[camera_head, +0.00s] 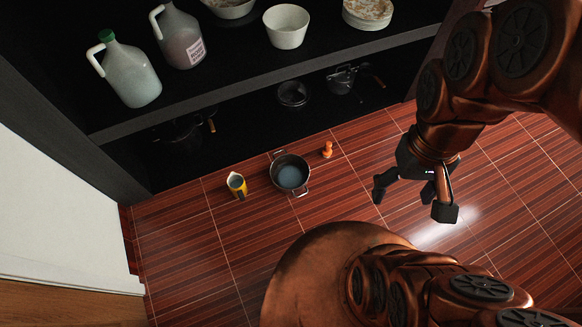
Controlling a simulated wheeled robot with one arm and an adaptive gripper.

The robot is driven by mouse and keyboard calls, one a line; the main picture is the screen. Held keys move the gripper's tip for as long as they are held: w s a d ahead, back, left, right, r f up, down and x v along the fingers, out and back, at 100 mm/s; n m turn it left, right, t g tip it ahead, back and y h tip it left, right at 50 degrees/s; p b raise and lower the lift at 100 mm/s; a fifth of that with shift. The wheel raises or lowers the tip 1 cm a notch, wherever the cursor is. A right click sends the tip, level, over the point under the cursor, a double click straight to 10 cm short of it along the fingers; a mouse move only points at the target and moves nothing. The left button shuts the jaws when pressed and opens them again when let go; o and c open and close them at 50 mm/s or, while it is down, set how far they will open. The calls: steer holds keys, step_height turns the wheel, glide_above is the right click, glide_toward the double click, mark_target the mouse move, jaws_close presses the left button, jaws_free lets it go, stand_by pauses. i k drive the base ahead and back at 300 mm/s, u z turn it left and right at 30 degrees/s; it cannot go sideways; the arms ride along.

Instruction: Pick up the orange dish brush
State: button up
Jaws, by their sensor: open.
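A small orange object (327,150), which looks like the orange dish brush, stands on the red tiled floor in front of the shelf. It is right of a dark two-handled pot (290,173) and apart from it. My gripper (412,200) hangs over the floor to the right of and nearer than the orange object. Its dark fingers are spread apart with nothing between them. A clear gap lies between it and the orange object. The brush's bristles are too small to make out.
A yellow container (236,186) stands left of the pot. The shelf (255,75) behind holds jugs (130,75), a white bowl (286,27) and stacked plates (368,13). Dark pans sit below its board. Floor (340,190) between my gripper and the pot is clear.

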mark_target(326, 151)
steer(key=z, duration=1.5)
steer(key=i, duration=1.25)
steer(key=u, duration=3.6)
